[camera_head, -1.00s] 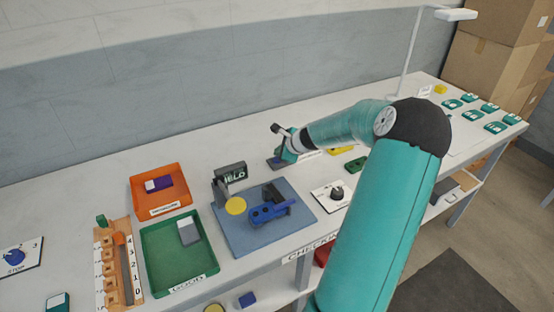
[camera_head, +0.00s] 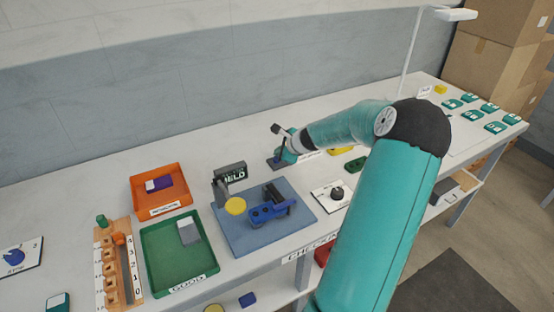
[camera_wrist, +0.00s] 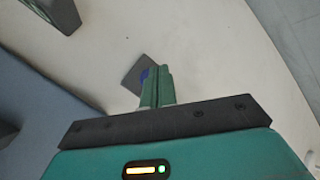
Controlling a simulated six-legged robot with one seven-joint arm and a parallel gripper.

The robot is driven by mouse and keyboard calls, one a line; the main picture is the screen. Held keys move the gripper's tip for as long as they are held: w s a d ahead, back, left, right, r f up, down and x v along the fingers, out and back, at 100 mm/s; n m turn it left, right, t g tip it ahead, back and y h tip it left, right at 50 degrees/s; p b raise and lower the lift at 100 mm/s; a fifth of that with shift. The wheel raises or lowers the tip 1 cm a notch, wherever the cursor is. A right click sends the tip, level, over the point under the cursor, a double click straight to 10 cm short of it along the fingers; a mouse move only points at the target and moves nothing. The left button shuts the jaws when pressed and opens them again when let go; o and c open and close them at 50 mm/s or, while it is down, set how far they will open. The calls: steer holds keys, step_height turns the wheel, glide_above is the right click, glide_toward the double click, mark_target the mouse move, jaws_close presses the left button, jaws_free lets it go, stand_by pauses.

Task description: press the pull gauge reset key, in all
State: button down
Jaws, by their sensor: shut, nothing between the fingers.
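A small dark plate (camera_head: 272,164) lies on the bench behind the blue mat, with a blue key on it that is mostly hidden by my gripper (camera_head: 284,158). The green fingers are together and empty, over or beside the key. I cannot tell whether they touch it. The gauge display (camera_head: 231,172) stands on the blue mat (camera_head: 232,241) and appears to read HELD.
A blue clamp-like part (camera_head: 268,211) and a yellow disc (camera_head: 235,206) are on the mat. An orange tray (camera_head: 140,190) and a green tray (camera_head: 160,262) stand left. A black knob on a white plate (camera_head: 325,204) is right of the mat. A lamp post (camera_head: 408,65) stands behind.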

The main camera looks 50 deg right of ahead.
steer(key=shift+f, duration=0.35)
steer(key=shift+f, duration=0.45)
stand_by(0.4)
steer(key=shift+s+f, duration=0.3)
steer(key=shift+f, duration=0.3)
stand_by(0.5)
steer(key=shift+d+r, duration=0.1)
steer(key=shift+s+d+r, duration=0.15)
steer(key=shift+d+r, duration=0.05)
steer(key=shift+r, duration=0.3)
steer(key=shift+s+d+r, duration=0.1)
steer(key=shift+d+r, duration=0.05)
steer(key=shift+r, duration=0.35)
steer(key=shift+w+a+r, duration=0.1)
steer(key=shift+w+a, duration=0.1)
steer(key=shift+w, duration=0.05)
steer(key=shift+w+r, duration=0.1)
steer(key=shift+r, duration=2.45)
